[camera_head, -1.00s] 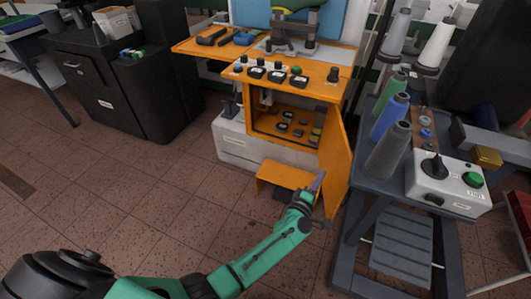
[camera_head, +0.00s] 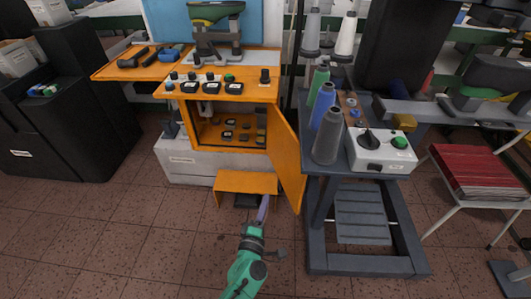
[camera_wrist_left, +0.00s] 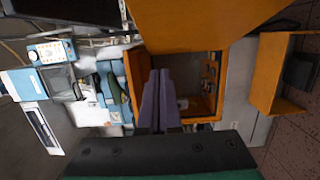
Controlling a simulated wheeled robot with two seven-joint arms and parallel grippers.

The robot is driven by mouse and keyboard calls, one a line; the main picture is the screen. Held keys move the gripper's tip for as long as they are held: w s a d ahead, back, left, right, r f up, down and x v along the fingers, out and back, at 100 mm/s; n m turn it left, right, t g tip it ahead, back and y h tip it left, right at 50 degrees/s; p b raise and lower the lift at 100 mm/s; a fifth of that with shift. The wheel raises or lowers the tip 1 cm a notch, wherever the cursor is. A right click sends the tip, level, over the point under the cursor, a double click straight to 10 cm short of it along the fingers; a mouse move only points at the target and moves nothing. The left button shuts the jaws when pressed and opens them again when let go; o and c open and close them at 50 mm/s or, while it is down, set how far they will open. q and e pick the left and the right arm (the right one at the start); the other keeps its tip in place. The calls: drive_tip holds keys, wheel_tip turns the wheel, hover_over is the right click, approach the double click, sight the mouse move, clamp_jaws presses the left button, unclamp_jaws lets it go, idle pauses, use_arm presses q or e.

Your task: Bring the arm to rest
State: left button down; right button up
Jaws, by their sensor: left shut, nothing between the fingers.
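My left gripper (camera_head: 263,209) is at the end of my green arm, low in the middle of the head view. It is in front of the orange cabinet (camera_head: 222,89), just left of the lower end of its open door (camera_head: 287,160). In the left wrist view, its two purple fingers (camera_wrist_left: 160,100) lie side by side, shut with nothing between them. The cabinet's open compartment (camera_wrist_left: 202,85) shows behind the fingers there. My right gripper is not in view.
A small orange step (camera_head: 246,182) stands on the floor beyond the gripper. To the right is a grey stand (camera_head: 365,262) with thread cones and a white control box (camera_head: 381,150). The tiled floor at left front is clear.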

use_arm(q)
drive_tip(key=s+a+f+m+g+p, duration=0.1)
drive_tip(key=s+a+f+m+g, duration=0.25)
drive_tip(key=f, duration=0.35)
drive_tip(key=s+a+f+m+g+p, duration=0.1)
drive_tip(key=s+a+f+m+g, duration=0.1)
drive_tip(key=s+a+f+m, duration=0.3)
drive_tip(key=s+a+f+m+g+p, duration=0.1)
drive_tip(key=s+f+m+g+p, duration=0.15)
drive_tip(key=f, duration=0.55)
drive_tip(key=s+a+f+m+g+y, duration=0.1)
drive_tip(key=s+a+f+m+g, duration=0.1)
drive_tip(key=s+a, duration=0.3)
drive_tip(key=s+a+f+m+g+y+p, duration=0.1)
drive_tip(key=s+a+f, duration=0.4)
drive_tip(key=s, duration=0.7)
drive_tip(key=s+a+f+m+g+y, duration=0.2)
drive_tip(key=s+a+f+m+g, duration=0.1)
drive_tip(key=s, duration=0.6)
drive_tip(key=a+m+g, duration=0.1)
drive_tip(key=a+g, duration=0.1)
drive_tip(key=shift+a+f, duration=0.3)
drive_tip(key=shift+s, duration=0.1)
